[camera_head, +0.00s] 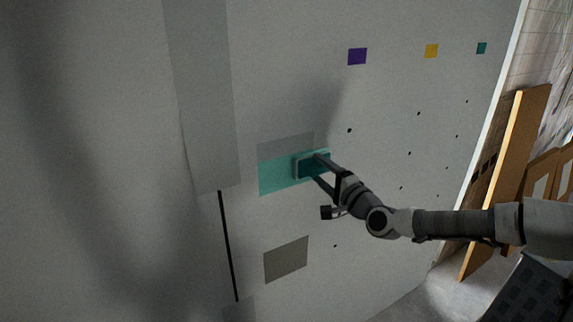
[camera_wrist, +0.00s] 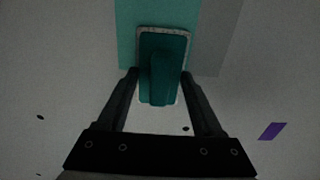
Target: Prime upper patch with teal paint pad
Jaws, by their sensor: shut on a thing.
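The teal paint pad (camera_head: 303,167) has a pale backing and a teal handle. My gripper (camera_head: 321,168) is shut on that handle; in the wrist view the pad (camera_wrist: 180,40) shows between the two fingers (camera_wrist: 160,75). The pad lies against the wall panel at the right end of the upper patch. The upper patch (camera_head: 286,144) is a grey rectangle whose upper strip is bare grey. Its lower part is covered in teal paint (camera_head: 274,179), running left from the pad. The pad hides the patch's right end, and I cannot tell whether that part is painted.
A darker grey lower patch (camera_head: 286,260) sits below. A dark slit (camera_head: 229,246) runs below a grey strip (camera_head: 203,95). Wooden boards (camera_head: 508,170) lean at the right.

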